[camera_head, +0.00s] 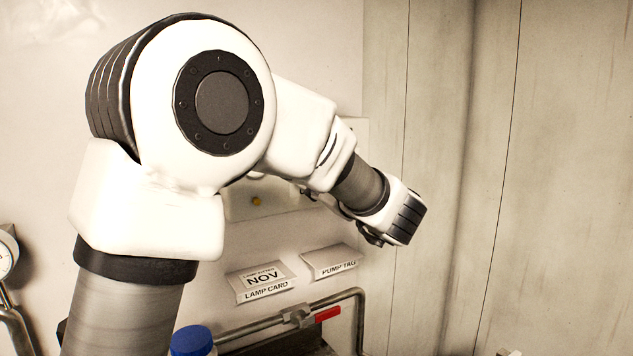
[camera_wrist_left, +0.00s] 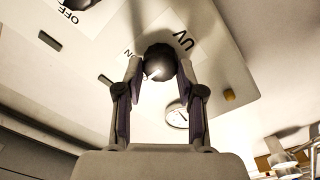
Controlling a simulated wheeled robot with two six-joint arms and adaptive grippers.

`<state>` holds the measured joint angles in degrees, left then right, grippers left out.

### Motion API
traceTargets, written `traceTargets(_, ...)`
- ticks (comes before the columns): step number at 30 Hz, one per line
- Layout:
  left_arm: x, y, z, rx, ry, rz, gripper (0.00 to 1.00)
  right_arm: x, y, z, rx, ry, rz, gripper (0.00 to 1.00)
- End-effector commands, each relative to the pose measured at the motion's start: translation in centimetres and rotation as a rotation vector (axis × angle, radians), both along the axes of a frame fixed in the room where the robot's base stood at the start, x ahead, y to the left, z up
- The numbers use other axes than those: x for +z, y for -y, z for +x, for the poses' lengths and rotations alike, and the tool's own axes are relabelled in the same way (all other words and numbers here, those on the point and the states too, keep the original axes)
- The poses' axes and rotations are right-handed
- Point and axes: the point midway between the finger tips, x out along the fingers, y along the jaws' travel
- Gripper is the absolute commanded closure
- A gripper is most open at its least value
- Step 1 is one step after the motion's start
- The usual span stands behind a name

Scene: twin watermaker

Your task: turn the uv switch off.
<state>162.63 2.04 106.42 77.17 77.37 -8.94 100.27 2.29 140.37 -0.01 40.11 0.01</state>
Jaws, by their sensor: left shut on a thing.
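The UV switch is a dark round knob (camera_wrist_left: 160,60) on a pale panel (camera_wrist_left: 215,70), in the left wrist view. The letters UV are printed beside it, and ON is partly hidden by a finger. A pale mark shows on the knob's lower left. My left gripper (camera_wrist_left: 158,70) has a finger on each side of the knob and is shut on it. In the head view my left arm reaches across the panel (camera_head: 235,207) and hides the switch and fingertips. My right gripper is in neither view.
Another dark knob (camera_wrist_left: 82,4) marked OFF is at the wrist view's top left. Below the panel are a lamp card (camera_head: 262,282), a pump tag (camera_head: 330,261), a pipe with a red handle (camera_head: 327,314) and a blue cap (camera_head: 192,341). A gauge (camera_head: 6,253) is at far left.

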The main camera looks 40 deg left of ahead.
Motion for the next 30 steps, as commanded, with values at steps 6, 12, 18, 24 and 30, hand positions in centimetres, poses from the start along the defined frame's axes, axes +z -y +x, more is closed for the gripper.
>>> traceTargets(6,0.3,0.0,0.1,-0.002,0.005,0.004,0.97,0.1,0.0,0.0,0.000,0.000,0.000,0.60)
traceTargets(12,0.2,0.0,0.0,-0.001,0.003,0.002,0.37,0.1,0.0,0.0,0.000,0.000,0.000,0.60)
traceTargets(18,0.2,0.1,0.0,-0.001,0.001,0.003,0.37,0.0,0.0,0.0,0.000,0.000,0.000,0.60)
traceTargets(24,0.1,2.7,-0.7,-0.002,0.000,0.008,0.37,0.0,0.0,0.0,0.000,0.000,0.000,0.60)
traceTargets(30,-0.1,6.2,-1.7,-0.002,0.000,0.005,0.37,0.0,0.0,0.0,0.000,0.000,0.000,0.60)
